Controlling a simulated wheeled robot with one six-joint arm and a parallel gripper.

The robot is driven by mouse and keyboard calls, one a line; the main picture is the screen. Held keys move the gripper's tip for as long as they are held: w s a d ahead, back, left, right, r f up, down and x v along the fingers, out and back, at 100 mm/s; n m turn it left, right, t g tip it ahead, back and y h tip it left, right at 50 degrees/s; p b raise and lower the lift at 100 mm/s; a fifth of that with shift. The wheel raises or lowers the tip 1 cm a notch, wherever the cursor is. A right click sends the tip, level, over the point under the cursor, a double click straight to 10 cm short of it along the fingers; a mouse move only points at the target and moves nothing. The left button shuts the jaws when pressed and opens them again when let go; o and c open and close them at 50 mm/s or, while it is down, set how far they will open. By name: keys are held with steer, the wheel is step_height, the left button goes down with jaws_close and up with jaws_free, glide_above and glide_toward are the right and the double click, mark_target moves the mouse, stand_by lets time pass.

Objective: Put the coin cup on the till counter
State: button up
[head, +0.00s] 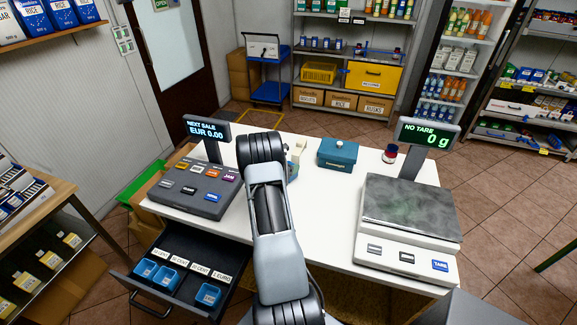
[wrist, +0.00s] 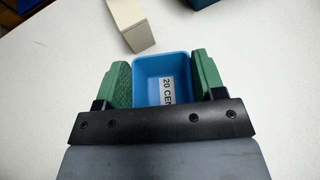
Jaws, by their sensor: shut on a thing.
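The cup is upright and looks empty. Below it is the white top of the till counter (head: 322,222), which also fills most of the wrist view (wrist: 262,80). I cannot tell whether the cup touches the counter.
The open till drawer (head: 185,280) holds blue cups, with a gap under one label. The till (head: 195,190) stands left, a scale (head: 408,205) right. At the back are a teal box (head: 338,153), a small dark jar (head: 390,153) and a cream object (head: 297,150). The middle is clear.

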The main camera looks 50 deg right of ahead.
steer(key=shift+f, duration=0.15)
steer(key=o, duration=1)
